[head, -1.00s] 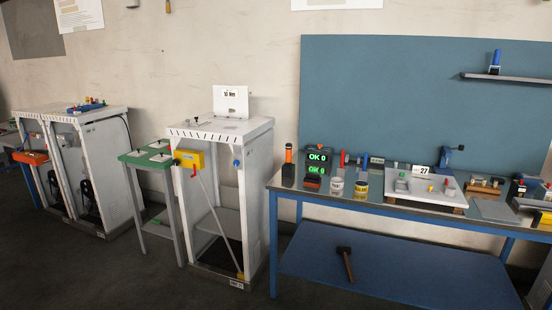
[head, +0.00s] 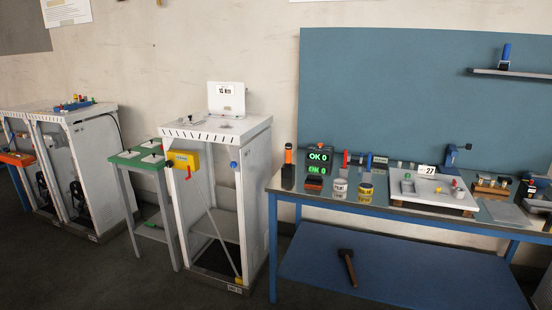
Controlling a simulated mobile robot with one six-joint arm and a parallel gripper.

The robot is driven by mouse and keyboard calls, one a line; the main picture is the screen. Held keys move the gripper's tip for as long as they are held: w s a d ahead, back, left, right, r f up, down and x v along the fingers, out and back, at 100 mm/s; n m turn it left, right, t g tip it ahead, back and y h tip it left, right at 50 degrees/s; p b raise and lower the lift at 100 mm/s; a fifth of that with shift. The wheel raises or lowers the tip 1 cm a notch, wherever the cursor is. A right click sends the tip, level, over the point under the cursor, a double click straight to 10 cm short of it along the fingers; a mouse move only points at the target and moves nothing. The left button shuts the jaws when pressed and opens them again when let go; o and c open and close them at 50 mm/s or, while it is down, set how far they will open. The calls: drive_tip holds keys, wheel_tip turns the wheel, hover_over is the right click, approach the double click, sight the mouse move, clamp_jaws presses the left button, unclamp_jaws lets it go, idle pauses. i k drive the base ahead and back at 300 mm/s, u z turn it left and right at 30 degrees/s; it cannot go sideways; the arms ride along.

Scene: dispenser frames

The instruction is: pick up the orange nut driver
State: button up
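An upright tool with an orange handle and a dark top (head: 288,153) stands at the left end of the workbench. It appears to be the orange nut driver, but it is too small to be sure. Its lower end is hidden in a black block-like holder (head: 288,176). My gripper is in none of the views.
The blue-legged workbench (head: 420,219) carries a green "OK 0" display (head: 319,160), two tape-like rolls (head: 340,188) and a white tray (head: 408,199). A white cabinet (head: 256,190) stands close to its left. A hammer (head: 348,267) lies on the lower shelf. Dark floor in front is clear.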

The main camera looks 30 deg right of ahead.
sight(288, 147)
drive_tip(key=u, duration=0.4)
drive_tip(key=i, duration=1.55)
drive_tip(key=z, duration=0.25)
